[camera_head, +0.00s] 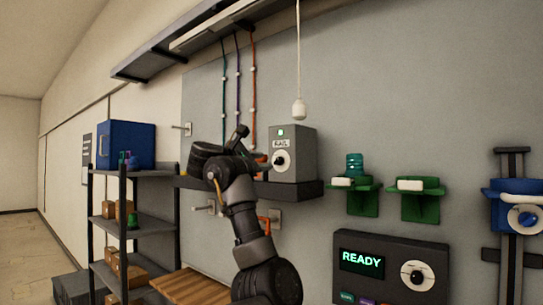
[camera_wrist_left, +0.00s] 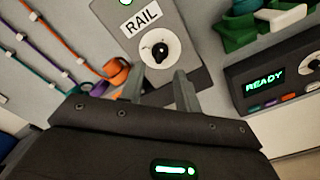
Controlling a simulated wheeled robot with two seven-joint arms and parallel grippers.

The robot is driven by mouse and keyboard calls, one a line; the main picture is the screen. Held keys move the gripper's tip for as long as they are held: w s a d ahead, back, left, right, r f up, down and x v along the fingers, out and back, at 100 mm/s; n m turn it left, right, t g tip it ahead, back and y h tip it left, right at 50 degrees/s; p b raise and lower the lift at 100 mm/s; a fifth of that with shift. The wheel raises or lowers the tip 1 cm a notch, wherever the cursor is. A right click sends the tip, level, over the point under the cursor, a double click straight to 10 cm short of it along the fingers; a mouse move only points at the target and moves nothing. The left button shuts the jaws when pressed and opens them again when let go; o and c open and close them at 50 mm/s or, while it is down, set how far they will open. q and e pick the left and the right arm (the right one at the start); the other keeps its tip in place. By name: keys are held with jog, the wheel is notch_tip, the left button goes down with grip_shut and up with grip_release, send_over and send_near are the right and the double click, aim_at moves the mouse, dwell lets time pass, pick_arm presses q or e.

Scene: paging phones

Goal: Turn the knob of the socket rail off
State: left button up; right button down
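The socket rail box (camera_head: 303,145) is a grey box labelled RAIL, standing on a dark wall shelf. A green light (camera_head: 281,132) glows above its label. Its knob (camera_head: 280,161) is black on a white round dial. The knob also shows in the left wrist view (camera_wrist_left: 160,53), just beyond my fingertips. My left gripper (camera_wrist_left: 159,82) is open, its two fingers apart and pointing at the box front, with nothing between them. In the head view my left arm hides most of the gripper. My right gripper is not in view.
An orange ring (camera_wrist_left: 116,74) and coloured cables hang left of the box. A white pull cord (camera_head: 299,108) hangs in front of it. To the right are green phone holders (camera_head: 420,200) and a dark READY panel (camera_head: 400,250). A shelving rack (camera_head: 140,172) stands at left.

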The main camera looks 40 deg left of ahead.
aim_at(276, 161)
pick_arm(q)
jog(key=w+p, duration=0.1)
jog(key=w, duration=0.3)
jog(key=shift+w+r+p, duration=0.1)
jog(key=shift+r+p, duration=0.05)
jog(key=shift+p, duration=0.2)
jog(key=shift+w, duration=0.5)
grip_shut()
